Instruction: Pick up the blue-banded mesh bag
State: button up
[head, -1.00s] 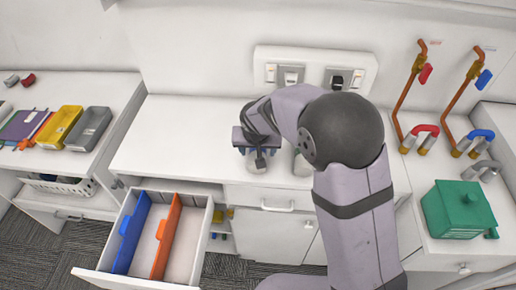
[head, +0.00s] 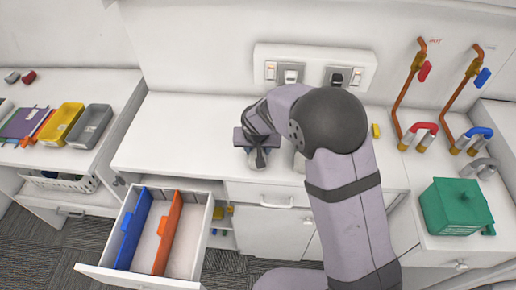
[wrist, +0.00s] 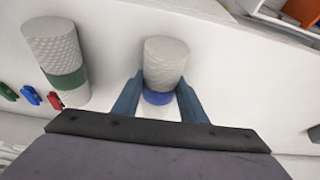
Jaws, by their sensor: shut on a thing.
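The blue-banded mesh bag (wrist: 165,62) is a pale grey, textured cylinder with a blue band near one end. In the wrist view it stands between the two blue fingers of my gripper (wrist: 160,94), which is shut on it around the banded end. In the head view my gripper (head: 257,155) is over the middle counter, and the bag is mostly hidden under it. I cannot tell whether the bag is clear of the counter. A similar bag with a green band (wrist: 67,78) stands apart to the left in the wrist view.
The white counter (head: 180,135) is clear left of my gripper. Below it an open drawer (head: 190,245) has blue and orange dividers. A green box (head: 455,207) and pipes with red and blue handles are at the right. Yellow (head: 60,125) and grey trays (head: 90,127) are at the left.

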jog(key=shift+r, duration=0.1)
notch_tip(320, 180, up, 10)
jog(key=b, duration=0.2)
jog(key=shift+b, duration=0.3)
